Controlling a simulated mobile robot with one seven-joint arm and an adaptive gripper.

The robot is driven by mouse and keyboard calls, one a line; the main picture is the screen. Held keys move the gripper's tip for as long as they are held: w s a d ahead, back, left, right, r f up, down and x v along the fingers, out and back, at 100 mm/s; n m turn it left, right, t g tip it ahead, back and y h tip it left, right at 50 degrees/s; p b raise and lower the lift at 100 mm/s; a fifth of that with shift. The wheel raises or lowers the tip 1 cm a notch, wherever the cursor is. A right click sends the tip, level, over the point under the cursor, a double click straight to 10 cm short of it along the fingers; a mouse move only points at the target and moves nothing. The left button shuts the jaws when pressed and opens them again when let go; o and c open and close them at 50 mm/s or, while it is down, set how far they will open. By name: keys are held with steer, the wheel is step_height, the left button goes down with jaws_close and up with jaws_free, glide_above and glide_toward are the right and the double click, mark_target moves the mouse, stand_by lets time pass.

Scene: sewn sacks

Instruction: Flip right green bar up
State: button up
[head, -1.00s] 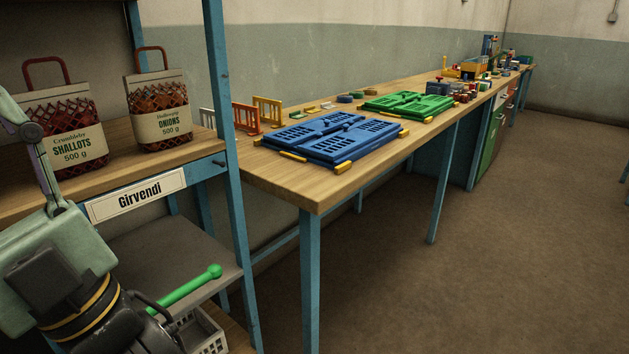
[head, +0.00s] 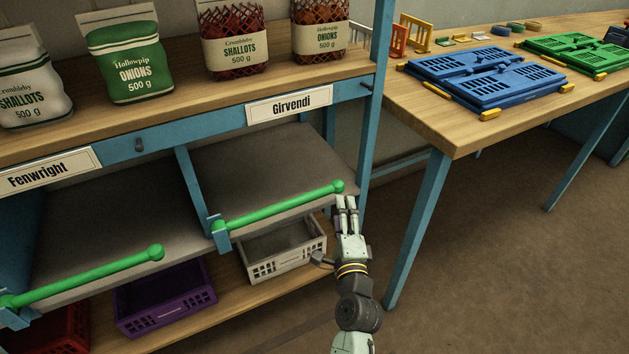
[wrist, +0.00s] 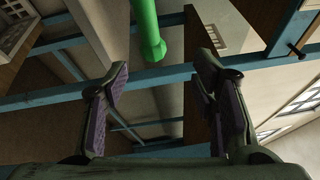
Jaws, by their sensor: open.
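The right green bar (head: 280,207) lies low across the front of the right lower shelf bay in the head view. It runs from a blue bracket at its left end to a round knob at its right end. My gripper (head: 346,200) is close by the knob end, pointing up and away. In the wrist view the green bar (wrist: 147,25) hangs between and beyond my two open fingers (wrist: 165,95), with its knob end towards them. The fingers look empty and apart from the bar. The left green bar (head: 85,275) also lies low, across the left bay.
Above, a wooden shelf (head: 165,118) holds several sacks behind the Girvendi (head: 289,105) and Fenwright labels. A white crate (head: 284,250) and a purple crate (head: 165,298) stand below. A blue post (head: 372,130) and the workbench (head: 460,135) are right of the bar.

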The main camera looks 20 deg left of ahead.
mark_target(339, 192)
steer(key=p+x, duration=0.1)
steer(key=x, duration=0.2)
steer(key=p+x, duration=0.1)
steer(key=x, duration=0.3)
steer(key=f+p+x, duration=0.1)
steer(key=x, duration=0.2)
steer(key=shift+w, duration=0.3)
steer(key=shift+c, duration=0.5)
jaws_close()
